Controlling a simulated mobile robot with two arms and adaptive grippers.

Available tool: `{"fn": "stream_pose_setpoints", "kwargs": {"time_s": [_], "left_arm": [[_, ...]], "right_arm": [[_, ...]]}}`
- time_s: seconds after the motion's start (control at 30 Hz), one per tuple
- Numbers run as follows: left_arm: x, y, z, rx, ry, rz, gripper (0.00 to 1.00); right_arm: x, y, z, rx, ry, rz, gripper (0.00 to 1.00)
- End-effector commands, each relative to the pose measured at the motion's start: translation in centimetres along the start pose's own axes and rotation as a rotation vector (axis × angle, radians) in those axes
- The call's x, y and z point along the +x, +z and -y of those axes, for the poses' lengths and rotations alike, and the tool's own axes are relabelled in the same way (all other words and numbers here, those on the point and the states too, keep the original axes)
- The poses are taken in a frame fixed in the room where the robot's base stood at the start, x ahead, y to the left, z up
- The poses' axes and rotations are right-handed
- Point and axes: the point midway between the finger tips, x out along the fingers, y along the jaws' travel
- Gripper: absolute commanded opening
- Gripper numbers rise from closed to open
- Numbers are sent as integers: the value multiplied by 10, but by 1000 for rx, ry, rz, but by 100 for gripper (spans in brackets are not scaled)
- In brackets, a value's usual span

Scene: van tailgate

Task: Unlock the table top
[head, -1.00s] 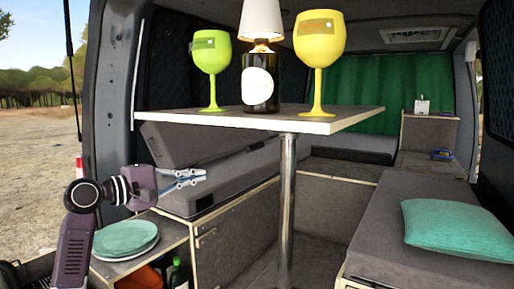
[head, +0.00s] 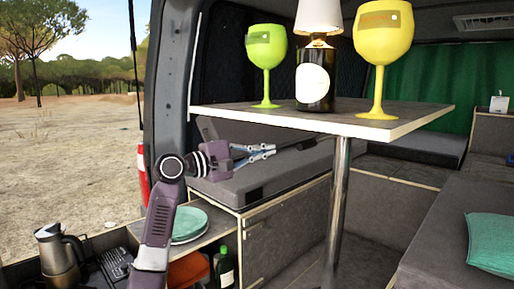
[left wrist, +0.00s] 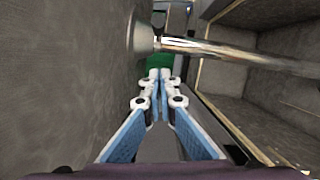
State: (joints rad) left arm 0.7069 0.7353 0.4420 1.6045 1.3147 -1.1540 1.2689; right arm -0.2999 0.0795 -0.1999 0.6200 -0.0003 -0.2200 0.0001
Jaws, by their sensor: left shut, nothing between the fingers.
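The table top (head: 228,113) is a grey board with a pale edge, standing level on a chrome pole (head: 338,200). In the left wrist view the table's grey underside (left wrist: 75,80) fills the left side. The pole (left wrist: 215,50) meets it at a round mount (left wrist: 141,36) just beyond my fingers. I cannot make out a lock lever clearly. My left gripper (head: 273,150) is just below the table top, to the left of the pole and apart from it. Its blue-padded fingers (left wrist: 159,75) are shut and empty. My right gripper is not in view.
A green glass (head: 265,52), a bottle lamp (head: 316,80) and a yellow glass (head: 383,45) stand on the table. Below are a bench cushion (head: 270,172), plates (head: 190,224) and a kettle (head: 60,255). A teal pillow (head: 490,243) lies at right.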

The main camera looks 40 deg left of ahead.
Motion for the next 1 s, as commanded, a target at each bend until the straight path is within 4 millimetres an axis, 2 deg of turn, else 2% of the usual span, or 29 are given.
{"fn": "stream_pose_setpoints", "kwargs": {"time_s": [0.03, 0.2, 0.3, 0.5, 1.0], "left_arm": [[13, 2, -5, -5, 1, 3, 0], [48, 2, -4, -4, 0, 2, 0], [50, 18, -2, 2, 0, 2, 0], [54, 36, -1, 1, -1, 1, 0], [56, 40, 0, -1, 0, -2, 0]], "right_arm": [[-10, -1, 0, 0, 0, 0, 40], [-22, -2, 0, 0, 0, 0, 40], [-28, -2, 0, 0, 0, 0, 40], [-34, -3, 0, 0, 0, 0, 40], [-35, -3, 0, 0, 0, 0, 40]]}}
